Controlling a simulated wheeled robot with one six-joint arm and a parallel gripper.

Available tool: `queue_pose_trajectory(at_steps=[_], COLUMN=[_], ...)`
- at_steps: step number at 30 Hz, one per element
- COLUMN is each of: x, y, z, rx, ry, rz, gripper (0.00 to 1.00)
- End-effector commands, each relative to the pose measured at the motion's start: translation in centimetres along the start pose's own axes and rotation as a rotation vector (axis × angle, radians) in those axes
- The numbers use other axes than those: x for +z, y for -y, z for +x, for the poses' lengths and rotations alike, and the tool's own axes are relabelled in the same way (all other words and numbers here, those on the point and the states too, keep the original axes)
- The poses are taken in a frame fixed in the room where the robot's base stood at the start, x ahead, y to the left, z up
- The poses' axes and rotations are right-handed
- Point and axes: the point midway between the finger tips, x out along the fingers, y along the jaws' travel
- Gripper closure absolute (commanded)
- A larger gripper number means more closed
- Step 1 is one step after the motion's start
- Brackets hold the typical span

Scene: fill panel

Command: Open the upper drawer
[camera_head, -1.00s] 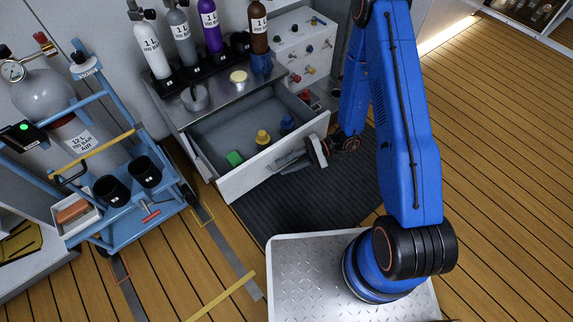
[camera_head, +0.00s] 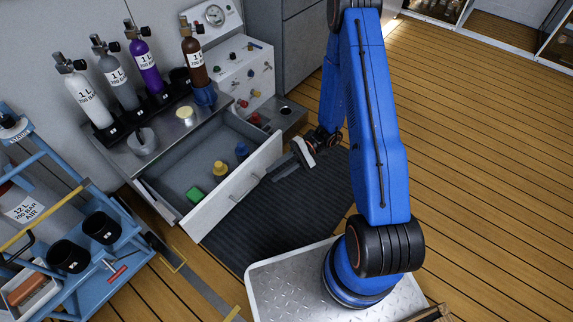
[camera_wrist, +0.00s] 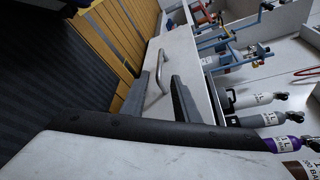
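The upper drawer (camera_head: 222,192) of the metal cabinet stands pulled well out in the head view. Inside it are a green block (camera_head: 195,195), a yellow item (camera_head: 220,169) and a blue item (camera_head: 242,151). In the wrist view the pale drawer front (camera_wrist: 180,52) carries a metal bar handle (camera_wrist: 155,72). My gripper (camera_wrist: 163,90) has its two dark fingers spread apart, with the handle ahead of them and apparently not gripped. In the head view my gripper (camera_head: 278,172) is close in front of the drawer front; whether it touches is unclear.
Labelled bottles (camera_head: 148,73) stand on the cabinet top beside a metal cup (camera_head: 142,141). A blue trolley (camera_head: 85,270) with black cups is at the left. A dark mat (camera_head: 290,210) lies below the drawer. The wooden floor at right is clear.

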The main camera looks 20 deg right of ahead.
Motion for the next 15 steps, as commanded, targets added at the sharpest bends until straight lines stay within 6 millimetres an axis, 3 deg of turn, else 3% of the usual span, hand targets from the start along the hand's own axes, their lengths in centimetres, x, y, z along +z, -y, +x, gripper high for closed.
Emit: queue_pose_trajectory(at_steps=[6, 15], x=[-0.1, 0.0], y=[0.0, 0.0], z=[-3.3, -4.7], rx=[0.0, 0.001], ry=[-0.002, 0.0], rz=[0.0, 0.0], gripper=[0.72, 0.72])
